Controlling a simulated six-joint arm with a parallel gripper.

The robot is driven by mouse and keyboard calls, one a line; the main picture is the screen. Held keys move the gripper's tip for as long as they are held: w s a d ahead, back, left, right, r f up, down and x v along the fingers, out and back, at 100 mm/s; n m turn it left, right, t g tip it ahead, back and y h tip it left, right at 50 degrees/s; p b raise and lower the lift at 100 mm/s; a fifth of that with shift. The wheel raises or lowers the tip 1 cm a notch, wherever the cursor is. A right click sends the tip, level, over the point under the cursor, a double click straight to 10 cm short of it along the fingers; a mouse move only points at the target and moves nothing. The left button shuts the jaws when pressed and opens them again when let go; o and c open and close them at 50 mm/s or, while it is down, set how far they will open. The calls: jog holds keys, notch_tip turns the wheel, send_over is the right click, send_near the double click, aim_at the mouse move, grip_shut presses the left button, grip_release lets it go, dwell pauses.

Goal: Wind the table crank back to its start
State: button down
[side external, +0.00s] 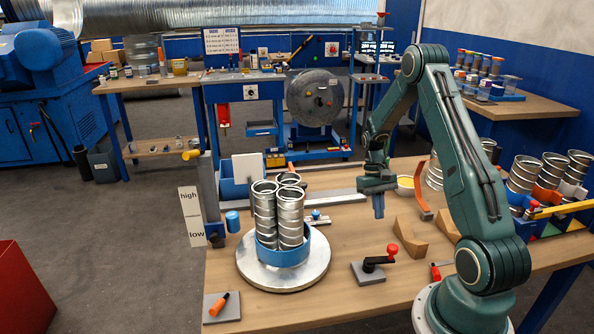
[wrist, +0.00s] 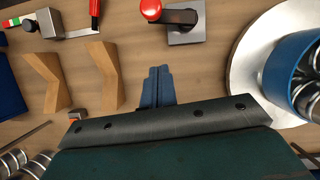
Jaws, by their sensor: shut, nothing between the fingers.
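The crank has a red knob (side external: 392,249) on a black arm (side external: 376,261) above a small grey base plate (side external: 367,274), on the wooden table. In the side view its arm points right from the base. In the wrist view the red knob (wrist: 151,8) is at the top edge, left of the plate (wrist: 188,32). My gripper (side external: 378,210) points down, above and behind the crank, apart from it. Its blue fingers (wrist: 158,78) are together and empty. The round metal turntable (side external: 283,274) left of the crank carries a blue holder (side external: 282,254) with silver spiral ducts (side external: 288,212).
Wooden V-shaped blocks (side external: 410,240) stand right of my gripper. A red-handled tool (side external: 436,271) lies right of the crank. A grey plate with an orange handle (side external: 220,305) is at the front left. A post with a high-low scale (side external: 192,215) stands at the left edge. Table in front is clear.

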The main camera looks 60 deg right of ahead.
aim_at(380, 258)
jog(key=s+a+f, duration=0.3)
jog(key=s+f, duration=0.1)
jog(key=shift+s+a+f, duration=0.25)
jog(key=shift+a, duration=0.1)
